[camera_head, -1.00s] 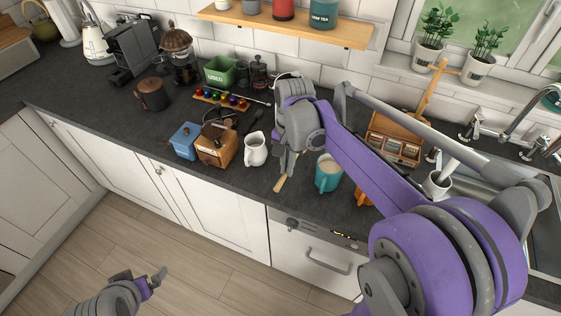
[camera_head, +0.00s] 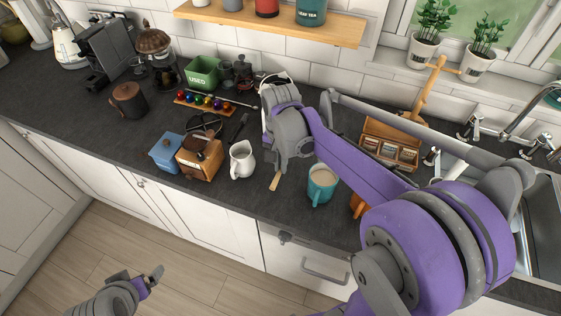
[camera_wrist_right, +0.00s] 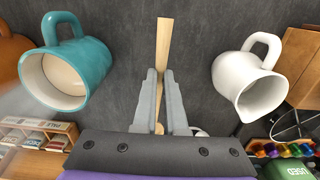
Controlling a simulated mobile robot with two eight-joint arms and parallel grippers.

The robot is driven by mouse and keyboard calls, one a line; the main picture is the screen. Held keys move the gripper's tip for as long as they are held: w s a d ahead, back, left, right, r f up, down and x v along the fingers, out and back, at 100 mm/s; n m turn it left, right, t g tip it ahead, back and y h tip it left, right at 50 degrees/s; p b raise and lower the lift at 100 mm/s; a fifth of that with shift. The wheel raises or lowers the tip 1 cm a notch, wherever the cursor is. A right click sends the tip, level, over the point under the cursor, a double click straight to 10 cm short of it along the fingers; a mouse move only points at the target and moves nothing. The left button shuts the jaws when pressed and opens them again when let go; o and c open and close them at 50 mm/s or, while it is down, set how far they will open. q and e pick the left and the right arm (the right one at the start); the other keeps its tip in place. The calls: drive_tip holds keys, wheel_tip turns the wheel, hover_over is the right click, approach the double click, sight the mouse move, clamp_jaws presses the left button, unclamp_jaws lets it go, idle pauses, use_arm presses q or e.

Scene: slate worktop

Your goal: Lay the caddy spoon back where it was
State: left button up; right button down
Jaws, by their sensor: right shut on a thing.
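The caddy spoon, a pale wooden thing with a long flat handle (camera_wrist_right: 163,50), is in my right gripper (camera_wrist_right: 166,100). In the right wrist view the two grey fingers are shut on it, and its handle points away from the gripper. Its lower end hides between and behind the fingers. In the head view only the handle end (camera_head: 275,181) shows below my right gripper (camera_head: 284,165), over the worktop between the white jug and the teal mug. I cannot tell whether it touches the worktop. My left gripper (camera_head: 142,279) is open and empty, low over the floor.
The white jug (camera_wrist_right: 243,82) and teal mug (camera_wrist_right: 77,62) flank the spoon. A wooden grinder (camera_head: 200,157), blue box (camera_head: 167,153) and green USED bin (camera_head: 203,73) stand left. A wooden compartment box (camera_head: 391,148) stands right, by the sink. Worktop before the stove-side mugs is narrow.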

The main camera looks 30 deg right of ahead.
sight(281, 182)
use_arm(q)
drive_tip(key=shift+s+f+b, duration=0.3)
drive_tip(key=shift+f+b, duration=0.05)
drive_tip(key=shift+f, duration=0.25)
drive_tip(key=shift+s+f+b, duration=0.3)
drive_tip(key=shift+f+b, duration=0.1)
drive_tip(key=shift+f, duration=0.25)
drive_tip(key=shift+s+f+b, duration=0.3)
drive_tip(key=shift+f+b, duration=0.05)
drive_tip(key=shift+f, duration=0.25)
use_arm(e)
drive_tip(key=shift+f, duration=2.45)
drive_tip(key=c, duration=0.9)
unclamp_jaws()
wheel_tip(281, 182, up, 11)
drive_tip(key=shift+w+f+p, duration=0.1)
drive_tip(key=shift+p, duration=0.25)
use_arm(q)
drive_tip(key=shift+w+r, duration=0.25)
drive_tip(key=shift+r, duration=0.25)
use_arm(e)
drive_tip(key=s+a+f+n+t, duration=0.3)
drive_tip(key=s+f+n, duration=0.1)
drive_tip(key=s, duration=0.3)
drive_tip(key=s+a+f+n+t, duration=0.3)
drive_tip(key=s+f+n, duration=0.1)
drive_tip(key=s+n, duration=0.2)
drive_tip(key=shift+s+a+f, duration=0.2)
drive_tip(key=shift+s+f, duration=0.15)
